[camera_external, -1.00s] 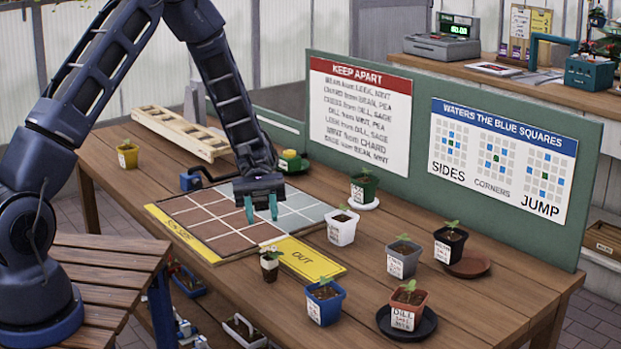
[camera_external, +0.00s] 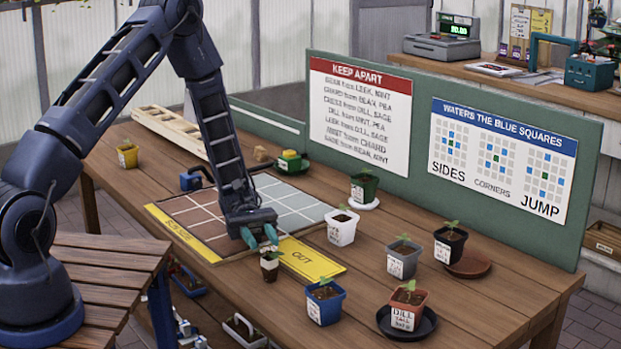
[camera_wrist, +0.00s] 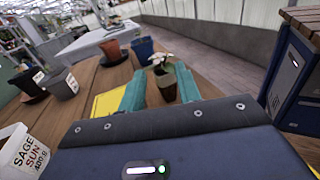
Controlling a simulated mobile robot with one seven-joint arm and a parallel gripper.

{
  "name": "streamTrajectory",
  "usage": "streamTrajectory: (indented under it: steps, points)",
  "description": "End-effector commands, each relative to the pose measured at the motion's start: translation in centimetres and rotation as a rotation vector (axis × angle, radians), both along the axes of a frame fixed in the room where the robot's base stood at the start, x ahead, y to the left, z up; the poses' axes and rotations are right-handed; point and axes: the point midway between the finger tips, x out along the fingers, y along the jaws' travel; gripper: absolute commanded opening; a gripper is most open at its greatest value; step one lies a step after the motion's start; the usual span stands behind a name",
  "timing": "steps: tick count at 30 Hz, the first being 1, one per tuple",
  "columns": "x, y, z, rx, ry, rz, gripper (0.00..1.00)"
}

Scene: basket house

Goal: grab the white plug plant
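The white plug plant (camera_external: 270,264) is a small brown plug with a pale band and a little plant on top. It stands at the near edge of the table, beside the yellow OUT strip. The wrist view also shows the open gripper (camera_wrist: 160,92). No contact with the plug is clear.
A white pot (camera_external: 342,227) stands to the right of my gripper, a blue pot (camera_external: 325,303) nearer the front. A terracotta pot (camera_external: 408,308) sits on a black saucer. The gridded board (camera_external: 205,215) lies under my gripper. Several other pots stand to the right.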

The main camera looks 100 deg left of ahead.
Motion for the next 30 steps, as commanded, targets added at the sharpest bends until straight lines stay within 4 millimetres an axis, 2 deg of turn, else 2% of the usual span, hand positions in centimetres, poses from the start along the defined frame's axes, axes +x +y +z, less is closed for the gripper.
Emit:
streamTrajectory:
  steps: [7, 15, 23, 28, 29, 30]
  points:
    - [0.7, -1.4, -0.1, 0.001, 0.0, 0.0, 0.33]
    - [2.2, -4.6, -0.3, 0.0, 0.0, 0.0, 0.33]
    - [2.5, -5.0, -0.3, 0.002, 0.0, 0.001, 0.33]
    - [2.5, -5.0, -0.3, 0.002, 0.0, 0.001, 0.04]
    - [2.5, -5.0, -0.3, 0.002, 0.0, 0.001, 0.0]
    - [2.4, -5.0, -0.3, 0.002, 0.0, 0.001, 0.0]
